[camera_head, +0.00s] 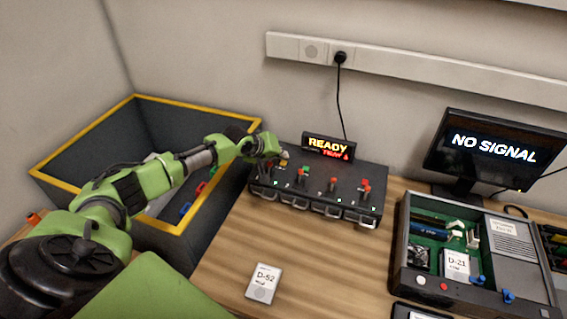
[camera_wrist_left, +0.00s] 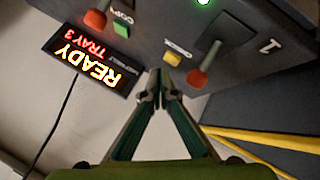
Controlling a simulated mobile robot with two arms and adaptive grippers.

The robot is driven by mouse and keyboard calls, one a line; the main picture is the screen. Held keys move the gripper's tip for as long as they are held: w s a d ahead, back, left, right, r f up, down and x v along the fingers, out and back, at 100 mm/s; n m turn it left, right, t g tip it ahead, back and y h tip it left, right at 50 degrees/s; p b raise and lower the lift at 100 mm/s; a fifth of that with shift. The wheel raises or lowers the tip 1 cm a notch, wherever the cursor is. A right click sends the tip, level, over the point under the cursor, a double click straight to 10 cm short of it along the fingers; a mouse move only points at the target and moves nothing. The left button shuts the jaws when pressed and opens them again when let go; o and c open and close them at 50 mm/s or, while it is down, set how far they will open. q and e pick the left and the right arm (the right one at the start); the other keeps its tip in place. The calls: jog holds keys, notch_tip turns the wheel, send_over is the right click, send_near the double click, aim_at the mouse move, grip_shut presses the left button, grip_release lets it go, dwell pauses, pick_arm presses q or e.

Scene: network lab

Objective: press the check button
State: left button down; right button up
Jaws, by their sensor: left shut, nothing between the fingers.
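A dark device box (camera_head: 325,206) on the wooden table has red-tipped levers, small buttons and drawers with handles along its front. In the left wrist view a yellow button (camera_wrist_left: 173,60) with a small unreadable label sits beside a red-tipped lever (camera_wrist_left: 197,78) near the number 1. A green button (camera_wrist_left: 121,30) labelled COPY is further left. My left gripper (camera_head: 279,154) is over the box's left end. In the wrist view its fingertips (camera_wrist_left: 160,84) are together and empty, close to the yellow button; contact cannot be told. My right gripper is not in view.
A display (camera_head: 328,147) reading READY, TRAY 3 stands behind the box. A yellow-rimmed bin (camera_head: 60,150) is at left. A D-52 drive (camera_head: 263,283) lies on the table. An open case (camera_head: 437,297) and a NO SIGNAL monitor (camera_head: 485,170) are at right.

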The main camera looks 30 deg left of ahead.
aim_at(282, 164)
pick_arm(q)
jog(key=shift+f, duration=0.1)
jog(key=shift+f, duration=0.3)
jog(key=shift+f, duration=0.45)
dwell(0.7)
jog(key=shift+r, duration=0.15)
jog(key=shift+r+p, duration=0.65)
jog(key=shift+r, duration=0.05)
notch_tip(282, 164, up, 5)
jog(key=p, duration=0.5)
